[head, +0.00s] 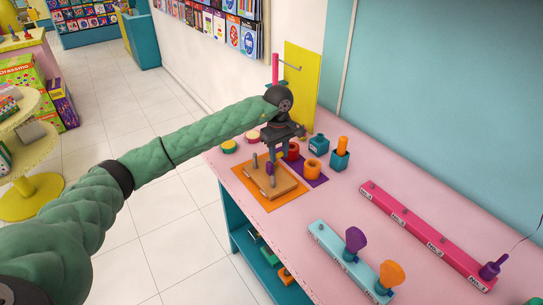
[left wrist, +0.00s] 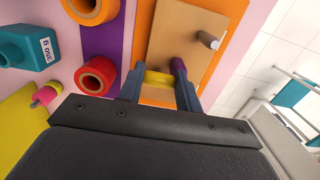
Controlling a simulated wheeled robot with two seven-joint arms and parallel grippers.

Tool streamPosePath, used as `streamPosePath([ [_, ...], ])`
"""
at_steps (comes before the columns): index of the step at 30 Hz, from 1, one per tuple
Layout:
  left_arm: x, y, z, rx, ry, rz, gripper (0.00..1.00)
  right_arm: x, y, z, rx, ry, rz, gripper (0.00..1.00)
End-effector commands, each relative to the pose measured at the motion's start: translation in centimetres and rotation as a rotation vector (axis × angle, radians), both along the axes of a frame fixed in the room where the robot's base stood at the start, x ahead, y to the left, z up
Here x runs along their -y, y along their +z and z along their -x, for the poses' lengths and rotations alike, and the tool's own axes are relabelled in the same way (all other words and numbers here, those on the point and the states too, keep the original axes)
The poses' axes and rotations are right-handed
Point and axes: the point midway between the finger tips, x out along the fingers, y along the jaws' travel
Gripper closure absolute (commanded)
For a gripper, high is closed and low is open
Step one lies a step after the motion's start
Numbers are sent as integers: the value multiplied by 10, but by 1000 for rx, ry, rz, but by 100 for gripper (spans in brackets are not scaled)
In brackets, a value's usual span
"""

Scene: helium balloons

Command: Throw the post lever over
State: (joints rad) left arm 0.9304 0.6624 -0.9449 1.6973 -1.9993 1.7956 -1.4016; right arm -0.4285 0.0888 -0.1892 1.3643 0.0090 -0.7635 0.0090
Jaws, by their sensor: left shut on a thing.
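A wooden base (head: 276,185) with short posts lies on an orange mat on the pink table. A purple post (head: 270,168) and a grey post (head: 255,160) stand up from it. In the left wrist view a grey post (left wrist: 208,40) stands on the base. My left gripper (head: 277,154) points down over the base's far edge. In the left wrist view its fingers (left wrist: 160,88) are shut on a small yellow piece (left wrist: 158,78), with a purple piece (left wrist: 178,67) by one finger. Which part is the lever I cannot tell. My right gripper is out of view.
A yellow panel (head: 303,85) and a pink post (head: 275,68) rise behind. Pink (head: 420,232) and light blue (head: 335,250) bars lie to the right.

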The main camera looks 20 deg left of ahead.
Motion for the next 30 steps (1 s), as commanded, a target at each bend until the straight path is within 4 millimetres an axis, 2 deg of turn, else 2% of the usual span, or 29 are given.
streamPosePath([
  [22,10,-12,8,-3,-3,0,84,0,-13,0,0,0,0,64],
  [23,10,-11,8,-3,-2,0,60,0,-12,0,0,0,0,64],
  [25,10,-11,8,-4,-3,1,46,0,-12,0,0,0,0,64],
  [30,10,-13,9,-6,-2,-1,44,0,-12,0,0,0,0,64],
])
